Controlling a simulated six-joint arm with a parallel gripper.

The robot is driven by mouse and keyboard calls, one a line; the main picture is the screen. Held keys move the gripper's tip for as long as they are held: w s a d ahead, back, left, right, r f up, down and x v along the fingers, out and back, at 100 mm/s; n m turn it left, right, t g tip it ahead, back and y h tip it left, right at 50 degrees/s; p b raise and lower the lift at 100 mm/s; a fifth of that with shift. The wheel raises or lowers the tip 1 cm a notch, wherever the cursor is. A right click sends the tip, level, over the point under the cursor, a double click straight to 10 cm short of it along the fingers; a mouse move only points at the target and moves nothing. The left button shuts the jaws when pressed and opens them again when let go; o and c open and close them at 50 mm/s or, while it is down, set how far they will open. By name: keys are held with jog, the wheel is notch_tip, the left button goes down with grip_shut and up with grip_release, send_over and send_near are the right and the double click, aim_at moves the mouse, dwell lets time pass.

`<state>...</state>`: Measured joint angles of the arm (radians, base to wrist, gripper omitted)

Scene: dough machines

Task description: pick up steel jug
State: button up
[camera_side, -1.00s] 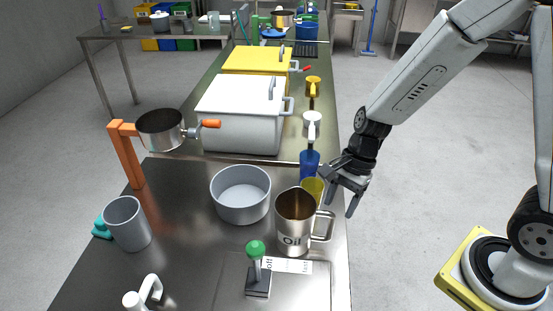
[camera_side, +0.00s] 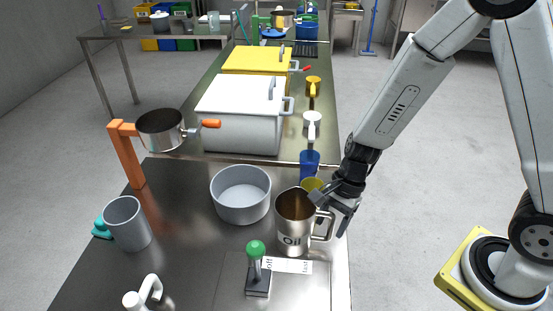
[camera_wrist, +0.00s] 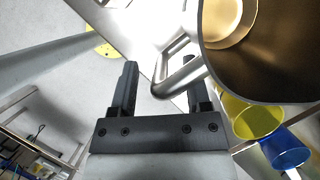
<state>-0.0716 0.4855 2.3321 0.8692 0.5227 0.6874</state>
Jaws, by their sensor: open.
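The steel jug (camera_side: 294,224), labelled "Oil", stands upright on the steel counter with its handle (camera_side: 324,226) to the right. My gripper (camera_side: 333,211) is open at the jug's right side, by the upper part of the handle. In the wrist view the jug (camera_wrist: 265,60) fills the upper right and its handle (camera_wrist: 179,77) reaches down toward my gripper (camera_wrist: 160,85). The handle's lower bend is near the right finger and partly overlaps it. I cannot tell whether a finger touches it.
A yellow cup (camera_side: 312,186) and a blue cup (camera_side: 309,164) stand just behind the jug. A grey pot (camera_side: 241,196) is to its left. A green-knobbed lever (camera_side: 257,268) stands in front. Open floor lies right of the counter (camera_side: 190,262).

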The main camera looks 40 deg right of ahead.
dwell(0.3)
grip_shut()
dwell(1.3)
